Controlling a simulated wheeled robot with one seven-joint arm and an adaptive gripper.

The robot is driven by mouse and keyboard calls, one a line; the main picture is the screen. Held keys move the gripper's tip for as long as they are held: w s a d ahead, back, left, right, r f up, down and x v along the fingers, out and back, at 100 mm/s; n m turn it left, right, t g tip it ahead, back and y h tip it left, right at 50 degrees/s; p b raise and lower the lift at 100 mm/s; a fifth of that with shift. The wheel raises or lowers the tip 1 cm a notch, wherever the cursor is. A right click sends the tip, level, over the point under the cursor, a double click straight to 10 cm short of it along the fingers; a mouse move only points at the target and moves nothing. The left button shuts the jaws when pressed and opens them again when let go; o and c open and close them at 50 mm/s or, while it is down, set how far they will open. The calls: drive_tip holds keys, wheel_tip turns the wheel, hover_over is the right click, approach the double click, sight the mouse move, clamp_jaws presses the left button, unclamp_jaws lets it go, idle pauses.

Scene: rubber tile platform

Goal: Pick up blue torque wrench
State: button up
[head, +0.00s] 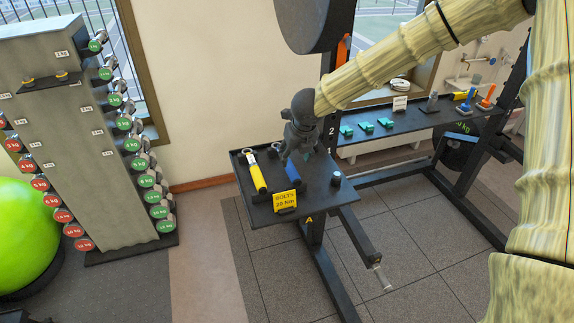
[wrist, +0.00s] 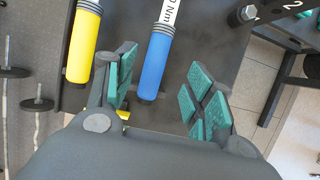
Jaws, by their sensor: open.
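The blue torque wrench (head: 293,173) lies on a small dark tray (head: 318,197) beside a yellow wrench (head: 257,178). In the wrist view the blue handle (wrist: 155,62) shows between the two green-padded fingers, nearer the left finger, with its end pointing toward my palm. My gripper (head: 295,157) is above the tray over the blue wrench and hides its upper part in the head view. In the wrist view my gripper (wrist: 160,90) is open and empty. Whether a finger touches the handle cannot be told.
A yellow "BOLTS 20 Nm" sign (head: 286,200) stands at the tray's front edge. A small dark cylinder (head: 336,178) is at its right. A black rack upright rises just behind the tray. A shelf (head: 410,122) with green and orange items is at the right; a dumbbell rack (head: 95,130) is at the left.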

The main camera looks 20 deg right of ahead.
sight(289, 164)
drive_tip(key=shift+x, duration=1.1)
drive_tip(key=shift+f, duration=0.15)
drive_tip(key=shift+w+a+p+x, duration=0.15)
drive_tip(key=shift+p+x, duration=0.3)
drive_tip(key=shift+x, duration=0.75)
drive_tip(key=shift+w+a+p+x, duration=0.1)
drive_tip(key=shift+p+x, duration=0.3)
drive_tip(key=shift+x, duration=0.85)
clamp_jaws()
